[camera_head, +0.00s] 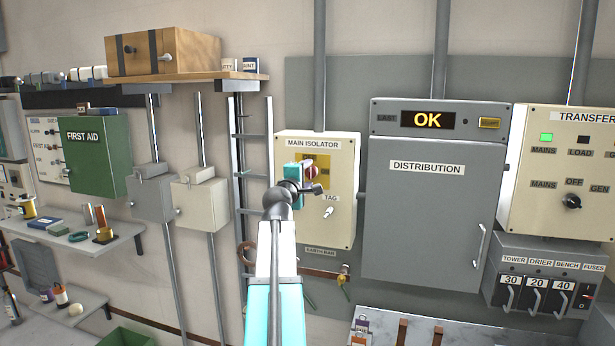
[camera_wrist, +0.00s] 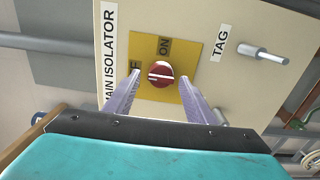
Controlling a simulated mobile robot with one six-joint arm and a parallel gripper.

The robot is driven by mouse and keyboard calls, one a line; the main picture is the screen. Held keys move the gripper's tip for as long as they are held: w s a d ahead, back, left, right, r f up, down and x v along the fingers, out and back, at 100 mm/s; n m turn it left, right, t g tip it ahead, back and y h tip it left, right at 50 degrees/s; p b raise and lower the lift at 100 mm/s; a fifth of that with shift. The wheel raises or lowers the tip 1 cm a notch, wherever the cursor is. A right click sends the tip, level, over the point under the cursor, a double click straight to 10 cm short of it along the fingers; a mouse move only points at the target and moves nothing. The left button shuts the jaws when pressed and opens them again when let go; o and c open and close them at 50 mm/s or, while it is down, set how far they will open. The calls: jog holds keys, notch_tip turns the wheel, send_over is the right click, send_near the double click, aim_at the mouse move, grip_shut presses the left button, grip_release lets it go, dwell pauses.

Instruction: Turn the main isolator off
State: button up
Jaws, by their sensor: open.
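The main isolator (camera_head: 344,215) is a cream wall box with a yellow plate and a red round knob (camera_head: 312,172). In the wrist view the red knob (camera_wrist: 160,74) sits on the yellow plate (camera_wrist: 188,62), with a white stripe running roughly sideways across it. An ON label (camera_wrist: 163,48) is above the knob there; another label at its left is partly hidden by a finger. My gripper (camera_wrist: 158,76) is open, its fingers on either side of the knob. I cannot tell whether they touch it. In the head view, my arm hides part of the box.
A TAG label with a metal peg (camera_head: 328,212) is low on the isolator box. The grey distribution cabinet (camera_head: 425,215) stands to its right, a vertical ladder-like rack (camera_head: 251,170) to its left. A wooden shelf (camera_head: 185,76) juts out at upper left.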

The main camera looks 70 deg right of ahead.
jog(key=a+b, duration=0.3)
jog(key=a, duration=1)
jog(key=shift+s+b, duration=0.35)
jog(key=shift+s, duration=0.05)
